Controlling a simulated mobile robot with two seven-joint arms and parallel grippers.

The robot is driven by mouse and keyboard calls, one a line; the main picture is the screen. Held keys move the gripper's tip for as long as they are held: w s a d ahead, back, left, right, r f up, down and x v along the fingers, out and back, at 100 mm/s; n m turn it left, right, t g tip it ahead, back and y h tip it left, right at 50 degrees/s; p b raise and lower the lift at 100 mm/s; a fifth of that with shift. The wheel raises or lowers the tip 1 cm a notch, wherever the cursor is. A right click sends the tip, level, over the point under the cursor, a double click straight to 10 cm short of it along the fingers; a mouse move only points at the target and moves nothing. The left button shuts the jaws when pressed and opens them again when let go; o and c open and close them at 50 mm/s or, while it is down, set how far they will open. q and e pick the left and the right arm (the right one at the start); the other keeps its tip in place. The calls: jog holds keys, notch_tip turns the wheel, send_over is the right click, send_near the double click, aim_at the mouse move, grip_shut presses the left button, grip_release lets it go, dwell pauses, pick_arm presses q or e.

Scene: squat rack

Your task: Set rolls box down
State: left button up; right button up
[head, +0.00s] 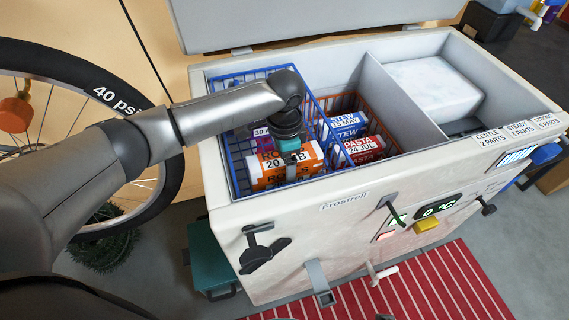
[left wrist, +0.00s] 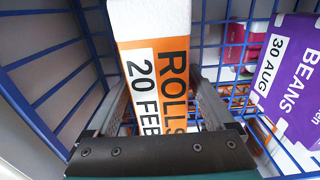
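The rolls box (head: 288,166), orange and white and marked "ROLLS 20 FEB", is inside the blue wire basket (head: 226,150) at the left end of the open chest freezer. My left gripper (head: 290,160) reaches down into this basket over the box. In the left wrist view the rolls box (left wrist: 157,75) lies between the two fingers, which press against its sides. Whether its underside touches anything is hidden. A purple beans box (left wrist: 287,80), marked "30 AUG", is beside it in the basket. My right gripper is not in view.
An orange-red wire basket (head: 391,139) next to the blue one holds a blue stew box (head: 347,125) and a red pasta box (head: 363,149). A frosty white block (head: 432,86) fills much of the right compartment. The freezer lid (head: 310,18) stands open behind.

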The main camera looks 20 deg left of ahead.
pick_arm(q)
jog(key=shift+o, duration=0.2)
jog(key=shift+r, duration=0.1)
jog(key=shift+r, duration=0.2)
notch_tip(320, 180, up, 10)
jog(key=p, duration=0.4)
jog(key=shift+f, duration=0.15)
jog(key=shift+r+p, duration=0.45)
jog(key=shift+r, duration=0.6)
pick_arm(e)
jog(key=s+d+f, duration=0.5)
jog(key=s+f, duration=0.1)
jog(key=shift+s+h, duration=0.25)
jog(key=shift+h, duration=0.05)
pick_arm(q)
jog(key=shift+c, duration=0.3)
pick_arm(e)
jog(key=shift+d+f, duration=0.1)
